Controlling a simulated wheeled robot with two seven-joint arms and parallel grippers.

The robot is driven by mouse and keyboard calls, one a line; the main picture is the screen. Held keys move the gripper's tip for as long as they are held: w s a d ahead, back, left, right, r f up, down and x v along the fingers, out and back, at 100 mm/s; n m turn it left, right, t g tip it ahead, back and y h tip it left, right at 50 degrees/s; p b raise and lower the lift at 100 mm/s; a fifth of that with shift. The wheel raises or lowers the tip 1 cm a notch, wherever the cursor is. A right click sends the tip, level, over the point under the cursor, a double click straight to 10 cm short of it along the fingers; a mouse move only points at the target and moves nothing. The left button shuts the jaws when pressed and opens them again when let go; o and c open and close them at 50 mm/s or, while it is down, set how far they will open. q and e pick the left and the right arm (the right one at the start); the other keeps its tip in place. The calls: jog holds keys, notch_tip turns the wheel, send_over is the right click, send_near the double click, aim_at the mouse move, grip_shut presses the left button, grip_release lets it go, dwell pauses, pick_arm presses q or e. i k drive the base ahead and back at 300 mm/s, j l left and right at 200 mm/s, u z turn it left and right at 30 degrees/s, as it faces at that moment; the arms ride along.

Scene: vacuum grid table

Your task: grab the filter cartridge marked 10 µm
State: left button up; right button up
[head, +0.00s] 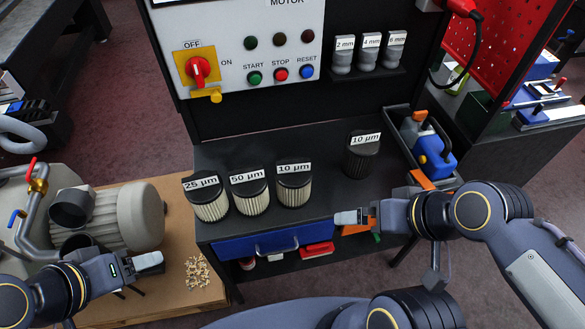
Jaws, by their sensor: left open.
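Two filter cartridges on the dark bench top carry a 10 µm label. One is a pale pleated cartridge (294,190) with a black cap, at the right end of a row of three. The other is a dark cartridge (360,160), standing apart further back and right. Beside the pale one stand the 50 µm cartridge (249,197) and the 25 µm cartridge (210,206). My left gripper (150,262) is open and empty, left of the bench over the wooden board. My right gripper (350,217) is at the bench's front edge, apart from the cartridges; its finger gap is not clear.
A motor-pump unit (140,215) sits on a wooden board (180,225) at the left. A control panel (245,50) rises behind the bench. A tray (398,118) with a blue tool (432,150) lies right. A blue drawer (270,240) is below. Bench top behind the row is clear.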

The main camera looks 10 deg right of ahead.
aim_at(294, 174)
jog(key=l+u, duration=0.75)
jog(key=l, duration=0.15)
jog(key=k+l+u, duration=0.15)
jog(key=l+u, duration=0.25)
